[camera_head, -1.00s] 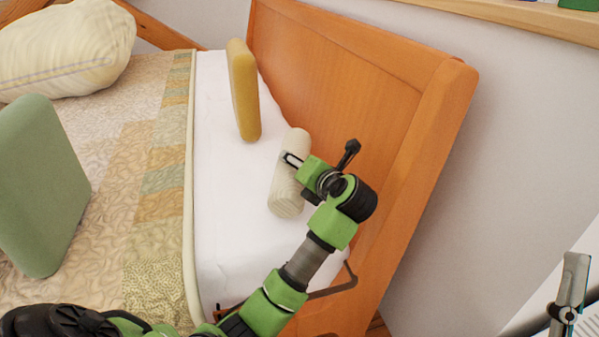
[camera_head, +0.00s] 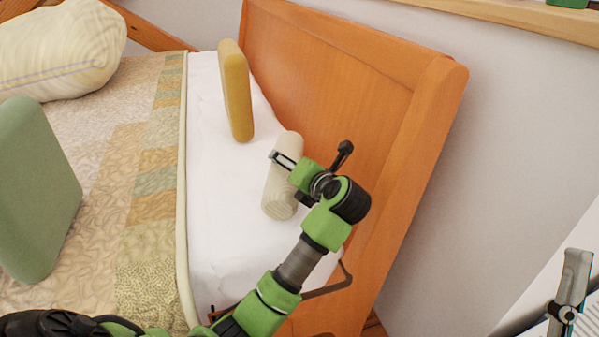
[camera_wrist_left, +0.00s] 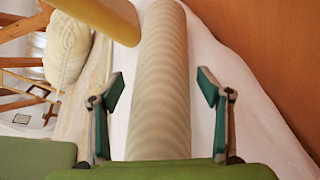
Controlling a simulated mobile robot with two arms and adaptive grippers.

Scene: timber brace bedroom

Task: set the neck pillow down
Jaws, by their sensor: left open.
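The neck pillow (camera_head: 279,196) is a cream ribbed roll lying on the white sheet beside the wooden headboard. My left gripper (camera_head: 311,155) is open at the pillow, with one finger over it and the other on the headboard side. In the left wrist view the pillow (camera_wrist_left: 163,70) runs lengthwise between the open fingers of the gripper (camera_wrist_left: 161,92), with gaps on both sides. My gripper and arm hide part of the pillow in the head view.
A mustard cushion (camera_head: 236,92) stands upright just beyond the roll. The headboard (camera_head: 330,70) rises close on the right. A green cushion (camera_head: 35,195) and a cream pillow (camera_head: 60,50) are on the patterned quilt (camera_head: 110,170). White sheet (camera_head: 215,220) lies bare left of the roll.

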